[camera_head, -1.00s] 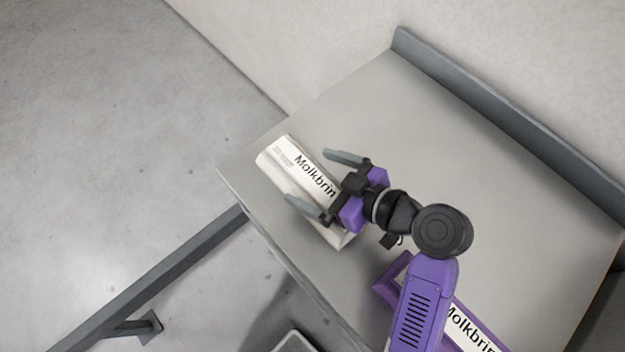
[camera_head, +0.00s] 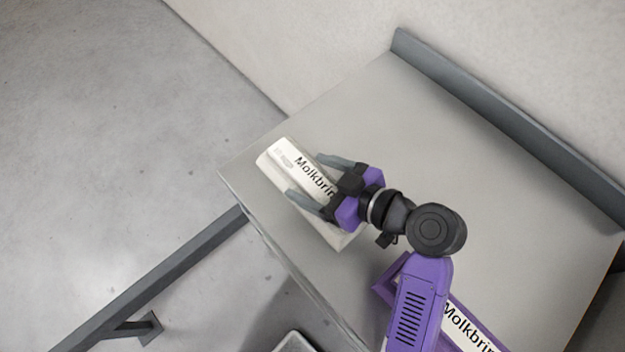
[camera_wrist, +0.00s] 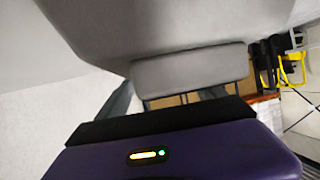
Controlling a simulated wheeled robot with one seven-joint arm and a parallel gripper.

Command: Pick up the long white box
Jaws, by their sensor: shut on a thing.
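The long white box (camera_head: 285,158), printed "Molkbrin" on its top, lies on the grey table (camera_head: 480,180) near its left corner. My gripper (camera_head: 307,178) is over the middle of the box, with one finger along each long side, and is shut on it. My gripper and wrist cover the box's lower right part. The wrist view shows a large grey surface close to the camera; I cannot tell the box there.
A purple box (camera_head: 388,287) with a white "Molkbrin" label lies at the table's near edge, partly under my arm. A grey raised edge (camera_head: 510,120) runs along the back. The table's middle is clear.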

